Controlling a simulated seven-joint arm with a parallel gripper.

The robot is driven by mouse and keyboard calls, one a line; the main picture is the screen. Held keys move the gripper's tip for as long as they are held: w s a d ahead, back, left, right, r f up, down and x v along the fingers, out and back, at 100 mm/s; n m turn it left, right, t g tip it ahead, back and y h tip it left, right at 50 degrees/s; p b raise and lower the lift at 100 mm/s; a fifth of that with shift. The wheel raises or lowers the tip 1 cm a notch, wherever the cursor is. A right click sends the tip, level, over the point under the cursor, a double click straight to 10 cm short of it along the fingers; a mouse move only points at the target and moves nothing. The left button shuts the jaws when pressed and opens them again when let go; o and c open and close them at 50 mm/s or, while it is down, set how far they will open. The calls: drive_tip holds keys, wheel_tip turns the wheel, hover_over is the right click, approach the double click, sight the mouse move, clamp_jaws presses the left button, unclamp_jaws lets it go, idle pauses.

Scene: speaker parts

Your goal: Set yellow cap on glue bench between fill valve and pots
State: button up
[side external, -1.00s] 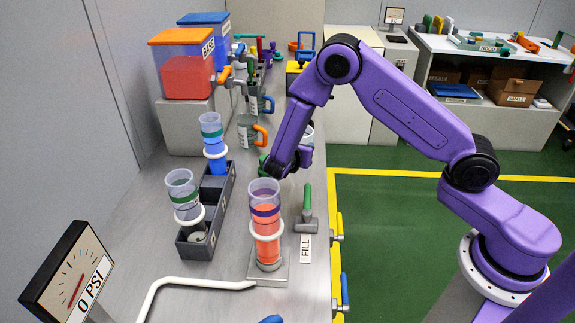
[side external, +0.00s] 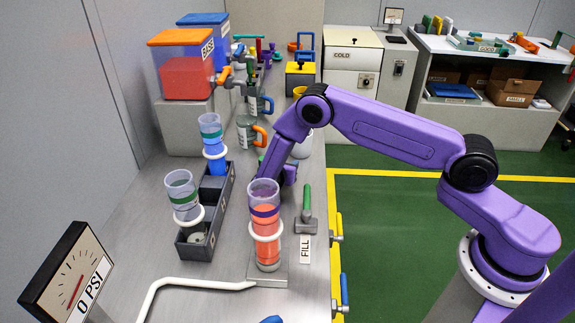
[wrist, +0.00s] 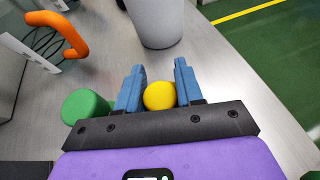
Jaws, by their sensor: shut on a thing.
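The yellow cap (wrist: 160,96) sits between the two blue fingers of my gripper (wrist: 158,88) in the wrist view, and the fingers are shut on it. In the side view my gripper is low over the bench behind the clear tube with orange liquid (side external: 266,225), and the cap is hidden there. The fill valve's green handle (side external: 306,196) stands to the right of that tube, by the FILL label (side external: 305,248). A pot with an orange handle (side external: 246,130) stands farther back; its handle (wrist: 60,32) also shows in the wrist view. Whether the cap touches the bench (side external: 150,230) is unclear.
A green round piece (wrist: 86,106) is just left of my left finger. A grey cup (wrist: 155,22) stands ahead of the fingers. A dark rack (side external: 227,200) with two tubes is left of my gripper. A white pipe (side external: 195,283) crosses the bench in front.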

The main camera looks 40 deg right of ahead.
drive_tip(key=shift+f, duration=0.2)
drive_tip(key=o, duration=1)
drive_tip(key=shift+r, duration=0.15)
drive_tip(key=shift+s+a+r, duration=0.1)
drive_tip(key=shift+a+r, duration=0.05)
drive_tip(key=shift+a, duration=0.1)
drive_tip(key=shift+v, duration=3.5)
drive_tip(key=shift+r, duration=0.1)
